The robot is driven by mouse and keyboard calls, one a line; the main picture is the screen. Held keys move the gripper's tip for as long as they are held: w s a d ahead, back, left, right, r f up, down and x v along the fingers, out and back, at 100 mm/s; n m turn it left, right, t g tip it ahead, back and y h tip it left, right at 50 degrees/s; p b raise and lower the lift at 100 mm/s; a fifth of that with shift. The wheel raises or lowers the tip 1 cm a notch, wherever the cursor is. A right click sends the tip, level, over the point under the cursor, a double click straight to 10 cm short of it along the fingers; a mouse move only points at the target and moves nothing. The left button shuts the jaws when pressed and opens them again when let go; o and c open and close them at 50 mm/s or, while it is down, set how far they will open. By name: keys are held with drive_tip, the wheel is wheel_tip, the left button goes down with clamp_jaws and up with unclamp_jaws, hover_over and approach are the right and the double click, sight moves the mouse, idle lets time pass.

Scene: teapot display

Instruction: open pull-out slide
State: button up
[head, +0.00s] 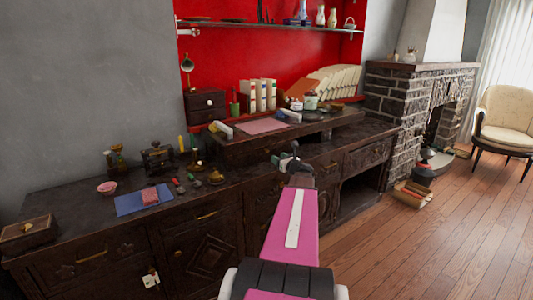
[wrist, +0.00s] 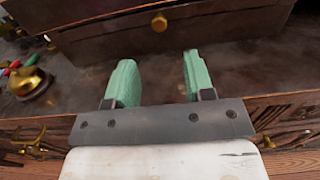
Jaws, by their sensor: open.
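What looks like the pull-out slide (wrist: 215,22) is a dark wooden front with a round brass knob (wrist: 159,23), at the top of the wrist view. It appears to belong to the raised wooden unit (head: 345,119) on the long cabinet. I cannot tell whether it is pulled out at all. My gripper (wrist: 157,76) has two pale green fingers, spread apart with nothing between them. The knob lies beyond the fingertips, roughly in line with the gap, not touched. In the head view my gripper (head: 287,161) is over the cabinet's front edge, and the knob is not discernible.
The dark cabinet top (head: 75,205) holds a blue mat (head: 130,203), a pink bowl (head: 107,187) and small brass pieces. A brass bell-like piece (wrist: 27,82) is left of my fingers. The wooden floor at right is mostly clear.

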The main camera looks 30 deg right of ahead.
drive_tip(key=w, duration=0.9)
drive_tip(key=shift+w+a, duration=0.35)
drive_tip(key=shift+a, duration=0.05)
drive_tip(key=shift+c, duration=0.3)
drive_tip(key=shift+s, duration=0.1)
clamp_jaws()
